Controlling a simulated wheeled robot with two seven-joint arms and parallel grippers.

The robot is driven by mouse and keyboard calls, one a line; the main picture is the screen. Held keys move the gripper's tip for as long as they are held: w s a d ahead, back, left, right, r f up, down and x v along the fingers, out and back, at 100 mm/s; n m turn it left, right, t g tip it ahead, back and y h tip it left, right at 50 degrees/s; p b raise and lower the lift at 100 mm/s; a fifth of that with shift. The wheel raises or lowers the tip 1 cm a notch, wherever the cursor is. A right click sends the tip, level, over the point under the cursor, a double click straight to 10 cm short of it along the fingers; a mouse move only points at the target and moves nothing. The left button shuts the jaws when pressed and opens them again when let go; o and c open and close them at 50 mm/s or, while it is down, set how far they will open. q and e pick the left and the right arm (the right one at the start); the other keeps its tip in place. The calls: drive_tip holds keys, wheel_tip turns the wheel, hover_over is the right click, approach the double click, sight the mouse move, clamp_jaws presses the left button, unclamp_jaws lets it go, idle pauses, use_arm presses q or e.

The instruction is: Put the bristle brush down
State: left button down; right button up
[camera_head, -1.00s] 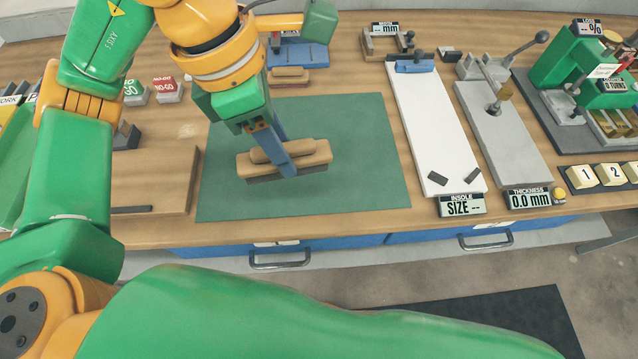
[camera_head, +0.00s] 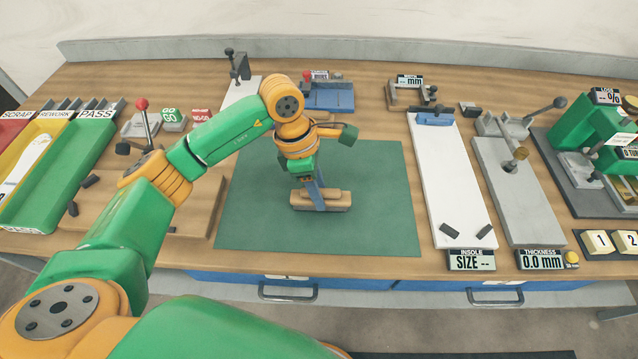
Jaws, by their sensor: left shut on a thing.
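The bristle brush (camera_head: 338,203) has a wooden back with a raised grip and dark bristles below. It is upright, bristles down, over the middle of the green mat (camera_head: 265,235). My left gripper (camera_head: 317,198) reaches in from the left and is shut on the brush's grip from above, with blue fingers around it. I cannot tell for sure whether the bristles touch the mat. My right gripper is not in view; a green arm link of mine crosses the bottom of the picture.
The mat is clear around the brush. A white insole gauge board (camera_head: 452,185) and a grey thickness gauge (camera_head: 515,200) lie to the right. A blue fixture (camera_head: 328,97) stands behind the mat. Coloured trays (camera_head: 60,185) are at the left.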

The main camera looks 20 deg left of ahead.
use_arm(q)
drive_tip(key=shift+f, duration=0.15)
drive_tip(key=shift+f+b, duration=0.2)
drive_tip(key=shift+b, duration=0.1)
drive_tip(key=shift+c, duration=2.4)
unclamp_jaws()
drive_tip(key=shift+r, duration=0.25)
drive_tip(key=b+v, duration=0.1)
drive_tip(key=v, duration=1.1)
drive_tip(key=shift+b, duration=0.35)
